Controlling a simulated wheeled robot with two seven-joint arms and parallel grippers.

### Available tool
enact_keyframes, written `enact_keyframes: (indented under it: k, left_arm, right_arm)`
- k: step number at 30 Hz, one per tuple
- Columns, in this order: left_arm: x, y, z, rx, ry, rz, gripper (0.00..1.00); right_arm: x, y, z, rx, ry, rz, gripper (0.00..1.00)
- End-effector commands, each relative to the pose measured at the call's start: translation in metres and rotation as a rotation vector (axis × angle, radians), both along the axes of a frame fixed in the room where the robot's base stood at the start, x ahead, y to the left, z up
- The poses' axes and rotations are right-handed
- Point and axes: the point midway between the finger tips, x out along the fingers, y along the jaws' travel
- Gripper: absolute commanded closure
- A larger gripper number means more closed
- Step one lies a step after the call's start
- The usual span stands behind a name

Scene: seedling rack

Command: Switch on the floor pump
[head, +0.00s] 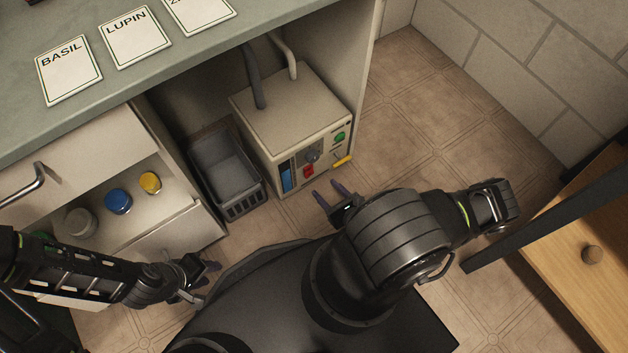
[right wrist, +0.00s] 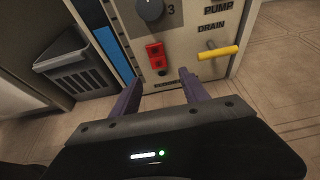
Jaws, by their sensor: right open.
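The floor pump (head: 290,115) is a beige box on the floor under the counter, with two hoses on top. Its front has a blue gauge strip (head: 286,174), a grey dial (head: 312,153), a red switch (head: 308,170), a green button (head: 340,137) and a yellow lever (head: 343,160). In the right wrist view the red switch (right wrist: 154,55) sits below the dial, and the yellow lever (right wrist: 218,52) is near DRAIN. My right gripper (head: 331,192) is open and empty, in front of the panel's lower part. My left gripper (head: 203,281) is low at left; its jaw opening is unclear.
A grey crate (head: 225,172) stands left of the pump. An open drawer (head: 105,225) holds several jars further left. Label cards BASIL (head: 69,71) and LUPIN (head: 135,38) lie on the counter. A wooden cabinet (head: 570,240) is at right. Floor right of the pump is clear.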

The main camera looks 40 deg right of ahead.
Motion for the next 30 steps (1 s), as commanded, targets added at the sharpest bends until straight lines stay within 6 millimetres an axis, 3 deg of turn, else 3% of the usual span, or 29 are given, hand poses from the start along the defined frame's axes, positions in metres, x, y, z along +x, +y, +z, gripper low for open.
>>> enact_keyframes:
  k: [8,22,30]
  left_arm:
    - [0.000,0.000,-0.002,0.000,-0.001,0.000,0.64]
    - [0.005,0.003,-0.027,0.007,-0.011,0.011,0.64]
    - [0.006,0.003,-0.030,0.006,-0.014,0.012,0.64]
  right_arm:
    - [0.004,0.001,-0.002,0.001,0.000,0.006,0.47]
    - [0.062,0.000,-0.028,0.002,0.000,0.007,0.47]
    - [0.073,0.000,-0.029,0.002,0.001,0.007,0.47]
